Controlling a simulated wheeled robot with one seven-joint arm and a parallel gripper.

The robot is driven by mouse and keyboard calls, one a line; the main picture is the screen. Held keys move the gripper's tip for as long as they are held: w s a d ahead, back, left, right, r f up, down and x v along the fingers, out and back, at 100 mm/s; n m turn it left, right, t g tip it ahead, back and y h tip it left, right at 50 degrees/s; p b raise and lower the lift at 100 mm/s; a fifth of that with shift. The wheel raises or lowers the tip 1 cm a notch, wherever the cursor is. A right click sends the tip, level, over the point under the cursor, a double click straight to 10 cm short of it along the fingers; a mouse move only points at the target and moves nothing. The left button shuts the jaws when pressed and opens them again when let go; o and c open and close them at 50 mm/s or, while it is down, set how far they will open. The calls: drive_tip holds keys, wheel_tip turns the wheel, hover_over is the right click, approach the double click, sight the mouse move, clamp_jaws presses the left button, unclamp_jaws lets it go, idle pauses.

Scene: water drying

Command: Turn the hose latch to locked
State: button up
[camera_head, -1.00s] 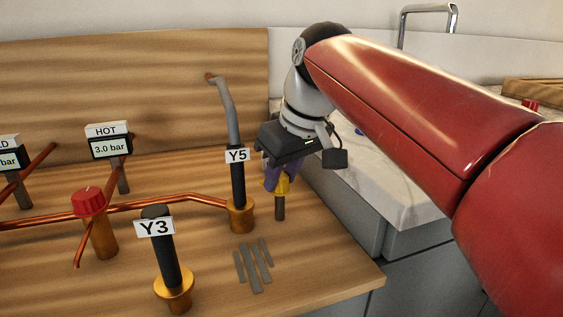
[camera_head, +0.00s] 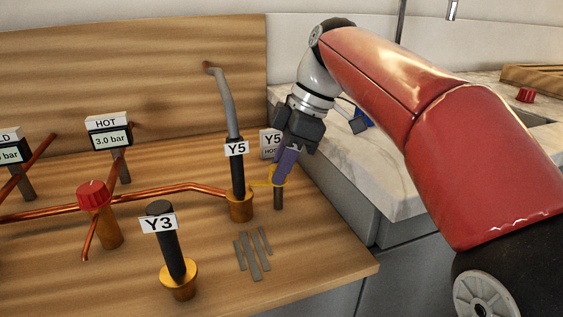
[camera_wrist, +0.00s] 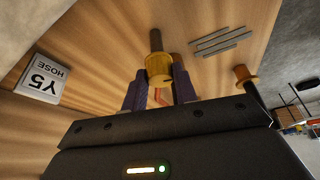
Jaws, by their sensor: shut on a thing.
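The hose latch is a yellow collar (camera_head: 279,177) on a short dark post (camera_head: 278,198), just right of the black Y5 pipe (camera_head: 237,175). The fingers hide part of the latch.
A Y5 HOSE sign (camera_head: 270,143) stands behind the latch. The Y3 post (camera_head: 170,250), a red-knobbed valve (camera_head: 94,196), copper pipe (camera_head: 150,198) and HOT gauge (camera_head: 108,133) are to the left. Several flat grey strips (camera_head: 252,254) lie in front on the wooden bench.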

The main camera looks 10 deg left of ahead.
drive_tip(key=shift+w+n+g, duration=0.1)
drive_tip(key=shift+n+g, duration=0.3)
drive_tip(key=shift+n, duration=1.2)
drive_tip(key=o, duration=1)
drive_tip(key=shift+c, duration=0.2)
drive_tip(key=shift+h, duration=0.3)
